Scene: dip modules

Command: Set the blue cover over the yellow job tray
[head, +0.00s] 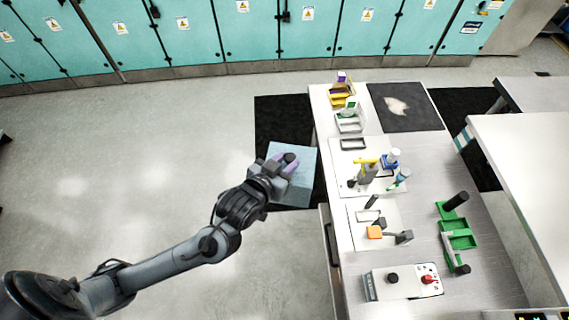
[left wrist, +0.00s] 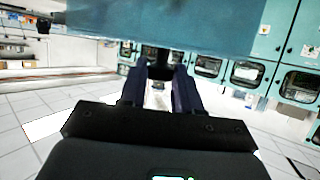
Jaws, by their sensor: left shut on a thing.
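My left gripper (head: 284,163) is shut on the dark knob on top of the blue cover (head: 296,190), a see-through pale blue box shape. The cover hangs over the floor and dark mat, left of the bench edge. In the left wrist view the cover (left wrist: 175,25) fills the top of the picture, with the knob (left wrist: 160,66) between my two dark fingers. The yellow job tray (head: 340,100) stands at the far end of the bench, with a purple and white item in it. It is well apart from the cover. My right gripper is not in view.
A pale tray with a green-topped item (head: 349,124) stands just nearer than the yellow tray. Several small tools lie on white mats along the bench. A green rack (head: 458,235) and a control box (head: 400,282) are nearer. A dark mat (head: 405,108) lies beside the yellow tray.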

